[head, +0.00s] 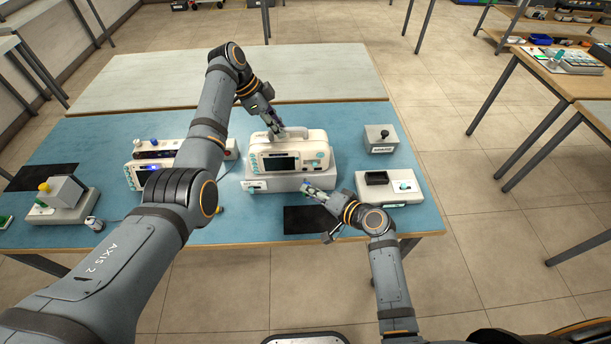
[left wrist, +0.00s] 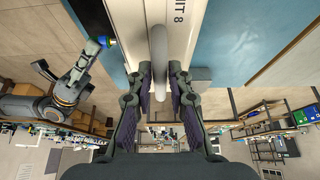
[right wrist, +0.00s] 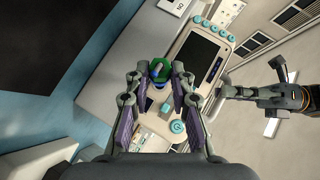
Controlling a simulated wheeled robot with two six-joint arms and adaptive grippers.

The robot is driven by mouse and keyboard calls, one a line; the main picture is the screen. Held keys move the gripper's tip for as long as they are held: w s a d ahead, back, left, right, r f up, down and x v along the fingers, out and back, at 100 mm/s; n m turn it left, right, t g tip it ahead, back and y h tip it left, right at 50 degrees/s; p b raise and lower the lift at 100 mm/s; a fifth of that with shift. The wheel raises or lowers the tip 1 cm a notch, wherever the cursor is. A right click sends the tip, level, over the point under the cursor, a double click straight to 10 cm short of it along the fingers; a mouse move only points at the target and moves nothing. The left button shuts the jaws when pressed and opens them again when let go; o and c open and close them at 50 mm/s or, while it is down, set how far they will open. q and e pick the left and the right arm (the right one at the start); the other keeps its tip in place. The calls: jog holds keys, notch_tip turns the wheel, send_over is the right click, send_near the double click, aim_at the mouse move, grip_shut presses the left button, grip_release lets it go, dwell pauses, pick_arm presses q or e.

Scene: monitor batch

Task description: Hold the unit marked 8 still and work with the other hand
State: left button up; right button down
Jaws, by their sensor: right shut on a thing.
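The unit marked 8 (head: 290,158) is a white monitor with a dark screen, teal buttons and a top handle. It stands upright on a grey base (head: 258,185); its marking shows in the left wrist view (left wrist: 180,14). My left gripper (head: 279,132) is at the handle from above. In the left wrist view its open fingers (left wrist: 160,68) straddle the grey handle bar (left wrist: 158,45), with small gaps showing. My right gripper (head: 309,188) is low in front of the unit, shut on a small blue and green piece (right wrist: 160,70). The piece's lower part is hidden between the fingertips.
A second monitor (head: 146,178) stands left, partly behind my left arm. A grey box with a black-knobbed lever (head: 380,142) and a white box with a dark recess (head: 405,188) stand right. A black mat (head: 300,220) lies in front. The grey table behind is clear.

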pick_arm(q)
jog(key=o, duration=0.3)
jog(key=shift+o, duration=0.2)
jog(key=v, duration=1.2)
